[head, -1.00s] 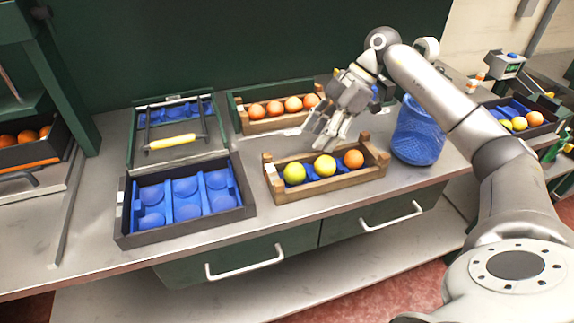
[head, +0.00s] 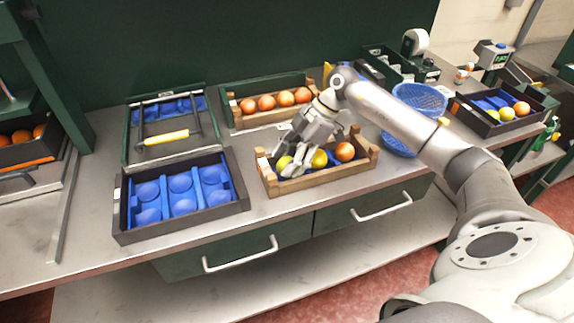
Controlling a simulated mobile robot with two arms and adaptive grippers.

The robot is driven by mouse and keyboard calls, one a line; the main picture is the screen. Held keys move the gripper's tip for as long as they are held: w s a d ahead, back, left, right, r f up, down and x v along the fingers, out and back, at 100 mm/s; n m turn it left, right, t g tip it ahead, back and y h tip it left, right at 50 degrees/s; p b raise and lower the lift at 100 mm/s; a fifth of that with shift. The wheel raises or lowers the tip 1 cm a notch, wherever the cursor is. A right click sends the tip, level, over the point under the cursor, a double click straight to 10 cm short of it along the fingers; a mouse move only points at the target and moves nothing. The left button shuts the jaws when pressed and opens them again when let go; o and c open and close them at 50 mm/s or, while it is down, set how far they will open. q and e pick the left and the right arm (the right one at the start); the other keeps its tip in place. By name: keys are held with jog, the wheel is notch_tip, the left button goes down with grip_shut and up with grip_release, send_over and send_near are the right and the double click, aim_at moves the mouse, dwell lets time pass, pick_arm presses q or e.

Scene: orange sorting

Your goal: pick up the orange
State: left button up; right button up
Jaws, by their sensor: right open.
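An orange (head: 345,151) sits at the right end of a small wooden crate (head: 318,182) on the counter. A yellow fruit (head: 320,158) lies in the middle of that crate, and a yellow-green fruit (head: 284,163) lies at its left end. My right gripper (head: 291,161) is open, with its fingers pointing down over the left part of the crate, by the yellow-green fruit. The fingers partly cover that fruit and the yellow one; whether they touch either cannot be told. The orange is clear of the fingers. My left gripper is not in view.
A black tray with empty blue cups (head: 122,220) stands left of the crate. Behind are a wooden crate of several oranges (head: 236,115) and a case with a yellow handle (head: 166,138). A blue mesh basket (head: 398,143) stands to the right, partly behind my arm.

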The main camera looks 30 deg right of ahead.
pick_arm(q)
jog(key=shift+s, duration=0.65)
pick_arm(e)
jog(key=c, duration=0.6)
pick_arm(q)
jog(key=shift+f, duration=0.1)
pick_arm(e)
jog(key=shift+r, duration=0.15)
